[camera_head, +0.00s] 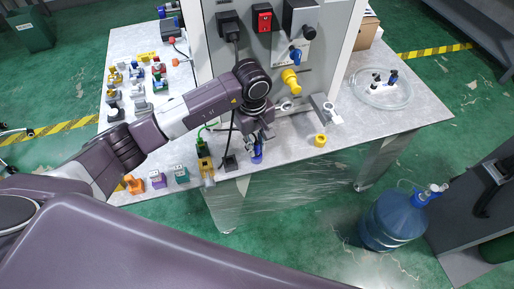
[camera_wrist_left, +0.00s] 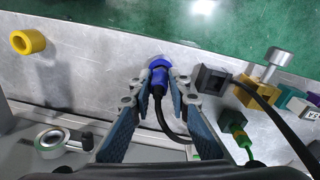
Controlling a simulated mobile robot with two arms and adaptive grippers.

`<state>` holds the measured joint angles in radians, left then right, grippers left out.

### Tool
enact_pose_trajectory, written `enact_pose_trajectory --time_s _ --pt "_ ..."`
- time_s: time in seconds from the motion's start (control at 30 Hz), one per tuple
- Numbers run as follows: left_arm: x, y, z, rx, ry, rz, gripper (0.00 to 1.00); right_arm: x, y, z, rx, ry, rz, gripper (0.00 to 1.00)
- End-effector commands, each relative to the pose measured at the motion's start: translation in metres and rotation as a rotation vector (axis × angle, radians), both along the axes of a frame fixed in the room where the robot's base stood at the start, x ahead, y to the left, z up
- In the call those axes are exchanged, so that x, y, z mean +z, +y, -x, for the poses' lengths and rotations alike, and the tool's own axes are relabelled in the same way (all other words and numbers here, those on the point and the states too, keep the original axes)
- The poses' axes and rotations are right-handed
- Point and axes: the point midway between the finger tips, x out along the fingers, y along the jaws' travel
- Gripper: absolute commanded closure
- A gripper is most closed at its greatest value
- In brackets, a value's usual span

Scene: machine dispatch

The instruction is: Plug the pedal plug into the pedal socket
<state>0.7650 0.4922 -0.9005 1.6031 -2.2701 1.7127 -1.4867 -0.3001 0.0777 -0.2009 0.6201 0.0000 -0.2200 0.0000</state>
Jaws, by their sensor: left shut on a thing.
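A blue plug (camera_head: 257,154) with a dark cable is at the front edge of the table. In the left wrist view the blue plug (camera_wrist_left: 159,76) sits between the fingertips, with its round front end facing the table edge. My left gripper (camera_head: 257,138) is shut on it and points down; the left wrist view shows both fingers (camera_wrist_left: 153,92) closing around its body. Whether the plug touches the table or a socket under it is hidden. I cannot tell which part is the pedal socket. My right gripper is not in view.
A black block connector (camera_head: 230,162) and a yellow block (camera_head: 205,163) with a green plug stand just left of the gripper. A yellow ring (camera_head: 320,140) lies to the right. A machine panel (camera_head: 262,60) rises behind. A glass dish (camera_head: 380,88) stands at the right.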

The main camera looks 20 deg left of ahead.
Motion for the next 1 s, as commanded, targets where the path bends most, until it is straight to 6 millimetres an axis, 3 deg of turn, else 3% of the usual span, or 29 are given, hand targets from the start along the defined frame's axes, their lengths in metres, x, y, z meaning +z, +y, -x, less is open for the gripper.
enact_pose_trajectory --time_s 1.0 --pt "0.042 0.000 0.000 0.000 -0.001 -0.001 1.00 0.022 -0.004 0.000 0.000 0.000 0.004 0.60"
